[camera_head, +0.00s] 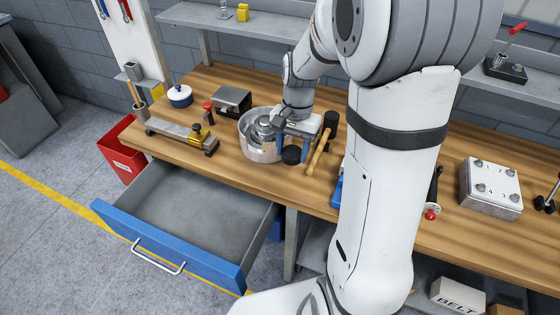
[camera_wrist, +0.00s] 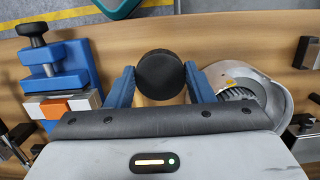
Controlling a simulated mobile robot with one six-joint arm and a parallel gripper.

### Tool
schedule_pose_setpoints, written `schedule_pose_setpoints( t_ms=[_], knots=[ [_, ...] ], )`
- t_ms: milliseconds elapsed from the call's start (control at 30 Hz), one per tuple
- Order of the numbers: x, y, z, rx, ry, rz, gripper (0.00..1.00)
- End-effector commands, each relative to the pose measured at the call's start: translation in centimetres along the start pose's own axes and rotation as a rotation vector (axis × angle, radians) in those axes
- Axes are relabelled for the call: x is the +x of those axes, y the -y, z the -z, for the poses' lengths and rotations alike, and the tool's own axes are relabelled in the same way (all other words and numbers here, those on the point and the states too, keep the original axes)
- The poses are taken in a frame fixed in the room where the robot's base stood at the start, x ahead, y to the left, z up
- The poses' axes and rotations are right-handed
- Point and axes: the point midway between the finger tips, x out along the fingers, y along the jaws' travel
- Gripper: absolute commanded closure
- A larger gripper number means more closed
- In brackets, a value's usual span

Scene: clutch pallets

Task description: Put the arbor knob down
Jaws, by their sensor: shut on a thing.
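The arbor knob, a round black piece, is held between the blue fingers of my gripper (camera_wrist: 160,80). In the wrist view the knob (camera_wrist: 160,72) shows its flat round face, with a finger on each side. In the head view the knob (camera_head: 291,155) is low over the wooden bench, just right of and in front of a silver round pan, below my gripper (camera_head: 294,148). I cannot tell whether it touches the bench top.
The silver pan (camera_head: 257,150) holds metal parts. A mallet (camera_head: 318,157) lies close on the right of my gripper. A blue drawer (camera_head: 150,242) stands open and empty below the bench (camera_head: 215,165). A numbered metal block (camera_head: 490,190) sits at the right. The wrist view shows a blue vise (camera_wrist: 55,65).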

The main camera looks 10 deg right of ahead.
Motion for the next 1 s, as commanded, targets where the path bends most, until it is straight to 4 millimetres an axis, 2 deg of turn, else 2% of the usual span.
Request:
schedule_pose_setpoints(
  t_ms=[67,300,700,1000],
  knots=[
    [0.6,0.0,-0.1,0.001,0.002,-0.001,0.74],
    [4.9,0.2,0.4,-0.009,0.004,-0.004,0.74],
    [9.4,0.4,0.9,-0.016,0.003,-0.004,0.74],
    [9.8,0.5,1.0,-0.017,0.000,-0.002,0.74]
  ],
)
